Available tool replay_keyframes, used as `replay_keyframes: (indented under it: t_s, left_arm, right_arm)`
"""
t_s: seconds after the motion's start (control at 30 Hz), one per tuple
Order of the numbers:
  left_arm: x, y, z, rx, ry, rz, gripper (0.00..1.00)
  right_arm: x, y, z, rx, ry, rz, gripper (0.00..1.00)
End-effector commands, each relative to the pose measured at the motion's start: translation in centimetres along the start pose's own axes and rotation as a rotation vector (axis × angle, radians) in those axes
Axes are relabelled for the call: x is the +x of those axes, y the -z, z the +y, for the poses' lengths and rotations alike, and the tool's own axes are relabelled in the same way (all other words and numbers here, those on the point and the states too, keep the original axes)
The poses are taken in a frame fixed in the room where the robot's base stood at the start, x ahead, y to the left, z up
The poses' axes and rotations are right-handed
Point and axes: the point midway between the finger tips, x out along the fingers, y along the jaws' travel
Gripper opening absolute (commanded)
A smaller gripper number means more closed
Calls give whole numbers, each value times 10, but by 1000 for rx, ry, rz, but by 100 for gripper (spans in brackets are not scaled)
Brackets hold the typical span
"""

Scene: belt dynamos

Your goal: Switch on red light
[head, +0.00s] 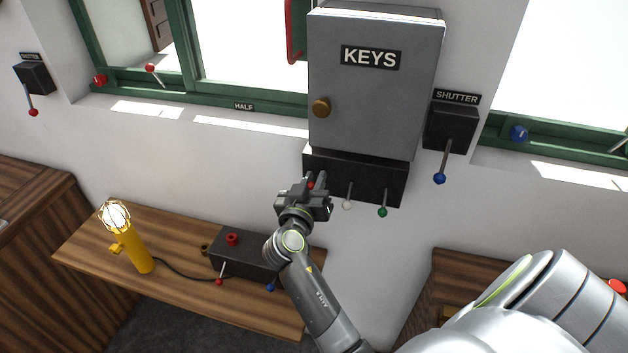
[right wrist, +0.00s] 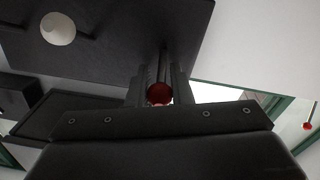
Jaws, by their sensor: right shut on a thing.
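A black switch box (head: 390,180) under the grey KEYS cabinet (head: 375,95) has levers with red, white and green knobs. My right gripper (head: 314,183) is at the left end of this box, shut on the red-knobbed lever. The red knob (right wrist: 159,94) shows between its fingers in the right wrist view. The white knob (head: 348,204) and green knob (head: 382,211) hang to the right, apart from the gripper. A yellow lamp (head: 137,248) with a caged whitish bulb stands on the wooden shelf. I cannot tell which light is the red one. My left gripper is not in view.
A dark box (head: 245,255) with a red knob on top and small red and blue levers sits on the shelf (head: 190,285). A SHUTTER box (head: 450,127) with a blue-knobbed lever is right of the cabinet. Another lever box (head: 35,77) hangs far left.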

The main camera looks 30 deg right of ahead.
Motion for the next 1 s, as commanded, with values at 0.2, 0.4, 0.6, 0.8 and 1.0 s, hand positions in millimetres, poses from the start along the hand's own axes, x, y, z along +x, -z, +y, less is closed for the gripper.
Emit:
replay_keyframes:
  t_s: [0.2, 0.4, 0.6, 0.8, 1.0]
  left_arm:
    - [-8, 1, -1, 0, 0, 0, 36]
    - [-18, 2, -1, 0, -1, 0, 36]
    - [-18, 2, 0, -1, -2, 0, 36]
    - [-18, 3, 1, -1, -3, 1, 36]
    - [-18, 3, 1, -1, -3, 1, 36]
  right_arm:
    - [1, 5, 2, 2, 13, -50, 0]
    - [3, 8, 2, 0, 36, -129, 0]
    - [3, 6, 1, -2, 42, -145, 0]
    - [3, 6, 1, -1, 41, -144, 24]
    - [3, 6, 1, -2, 41, -145, 41]
